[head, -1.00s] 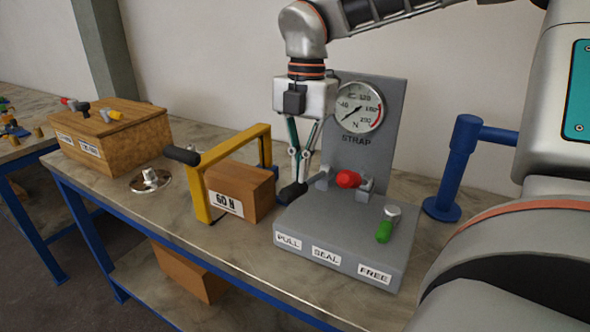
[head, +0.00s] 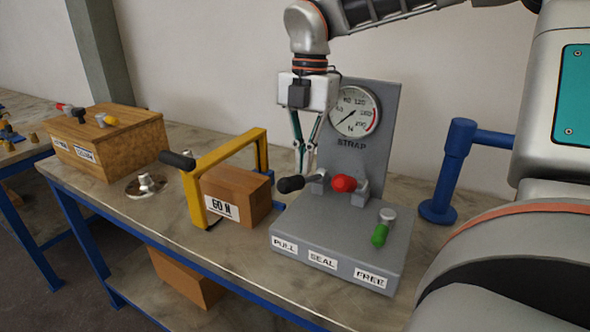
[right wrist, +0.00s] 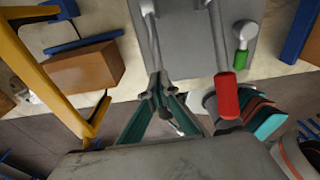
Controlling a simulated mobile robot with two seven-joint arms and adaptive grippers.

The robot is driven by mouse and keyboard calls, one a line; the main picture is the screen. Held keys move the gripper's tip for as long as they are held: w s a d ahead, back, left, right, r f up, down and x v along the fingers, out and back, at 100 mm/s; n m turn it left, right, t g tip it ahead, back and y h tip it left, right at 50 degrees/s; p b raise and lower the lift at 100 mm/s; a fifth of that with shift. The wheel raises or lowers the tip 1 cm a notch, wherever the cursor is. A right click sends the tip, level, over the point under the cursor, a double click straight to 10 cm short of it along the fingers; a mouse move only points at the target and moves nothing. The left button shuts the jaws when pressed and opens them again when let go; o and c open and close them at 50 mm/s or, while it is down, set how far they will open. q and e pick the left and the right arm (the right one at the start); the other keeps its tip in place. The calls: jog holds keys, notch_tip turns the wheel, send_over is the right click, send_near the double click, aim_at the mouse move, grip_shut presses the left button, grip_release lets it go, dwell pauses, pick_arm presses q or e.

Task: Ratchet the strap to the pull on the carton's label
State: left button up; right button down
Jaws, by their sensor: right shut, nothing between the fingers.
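The brown carton (head: 245,190) stands under a yellow arch (head: 230,148); its white label (head: 221,207) reads 60 N. The grey strap machine (head: 330,235) has a dial (head: 355,111) whose needle points lower left, at the low end. The black-gripped lever (head: 291,184) above the PULL label (head: 285,244) sticks out leftward, about level. My right gripper (head: 303,168) is shut and empty, pointing down just behind the black grip; I cannot tell whether they touch. The right wrist view shows its fingertips (right wrist: 160,92) together below the lever's metal rod (right wrist: 150,40). My left gripper is out of view.
A red-gripped lever (head: 344,183) is close right of the black one. A green-gripped lever (head: 380,235) sits above the FREE label (head: 370,279). A blue post (head: 447,170) stands to the right. A wooden box (head: 110,140) is at the left.

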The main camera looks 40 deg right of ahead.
jog(key=shift+w+d+r, duration=0.1)
jog(key=shift+d+r, duration=0.05)
jog(key=shift+r, duration=0.25)
notch_tip(320, 180, up, 7)
jog(key=shift+w+d, duration=0.15)
jog(key=shift+d, duration=0.1)
dwell(0.9)
